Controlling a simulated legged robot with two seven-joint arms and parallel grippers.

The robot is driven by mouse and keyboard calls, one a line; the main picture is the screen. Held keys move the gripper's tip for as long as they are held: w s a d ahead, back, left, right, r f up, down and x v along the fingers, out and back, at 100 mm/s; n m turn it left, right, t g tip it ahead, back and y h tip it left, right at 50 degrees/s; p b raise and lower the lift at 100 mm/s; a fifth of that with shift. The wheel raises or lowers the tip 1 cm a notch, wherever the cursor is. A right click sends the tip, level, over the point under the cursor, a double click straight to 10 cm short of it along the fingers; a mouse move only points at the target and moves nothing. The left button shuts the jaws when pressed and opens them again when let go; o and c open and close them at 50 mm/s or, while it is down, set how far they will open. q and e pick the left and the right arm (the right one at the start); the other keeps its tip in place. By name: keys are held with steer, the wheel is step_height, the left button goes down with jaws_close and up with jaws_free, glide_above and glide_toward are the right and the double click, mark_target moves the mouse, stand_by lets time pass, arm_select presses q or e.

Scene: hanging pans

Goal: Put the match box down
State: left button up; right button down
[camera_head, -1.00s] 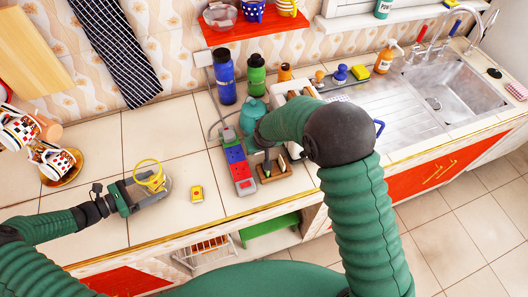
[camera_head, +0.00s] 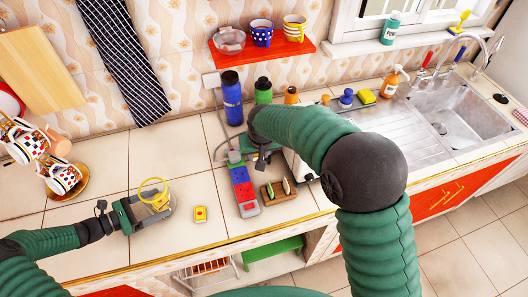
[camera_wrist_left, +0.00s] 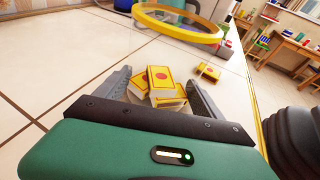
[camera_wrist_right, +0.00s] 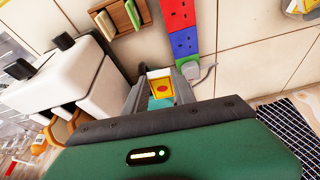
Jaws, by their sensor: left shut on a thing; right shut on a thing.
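A yellow and red match box (camera_head: 200,214) lies flat on the counter. It also shows in the left wrist view (camera_wrist_left: 208,72). My left gripper (camera_head: 150,207) is low over the counter, left of that box. In the left wrist view it is shut on a small stack of yellow and red match boxes (camera_wrist_left: 162,88). My right gripper (camera_head: 262,150) is at the back, near the power strip. In the right wrist view it is shut on a yellow-edged match box with a red dot (camera_wrist_right: 160,85). In the head view its fingertips are hidden by my arm.
A yellow ring (camera_head: 153,193) stands by my left gripper. The power strip (camera_head: 242,190) and a wooden holder (camera_head: 277,193) with green pieces lie right of the loose box. A white toaster-like appliance (camera_wrist_right: 80,80) is beside my right gripper. Bare tile (camera_head: 120,170) lies behind my left gripper.

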steer(key=s+a+m+g, duration=0.1)
steer(key=a+m+g, duration=0.5)
steer(key=a, duration=0.6)
step_height(320, 180, up, 9)
steer(key=m+t+y, duration=0.9)
steer(key=m+y, duration=0.2)
steer(key=m, duration=0.9)
glide_above(157, 196)
steer(key=w+a, duration=0.1)
steer(key=w, duration=0.1)
step_height(157, 196, down, 11)
steer(key=shift+d+r, duration=0.15)
steer(key=shift+d, duration=0.05)
steer(key=c, duration=1.4)
jaws_free()
steer(key=o, duration=0.5)
steer(key=shift+c, duration=0.2)
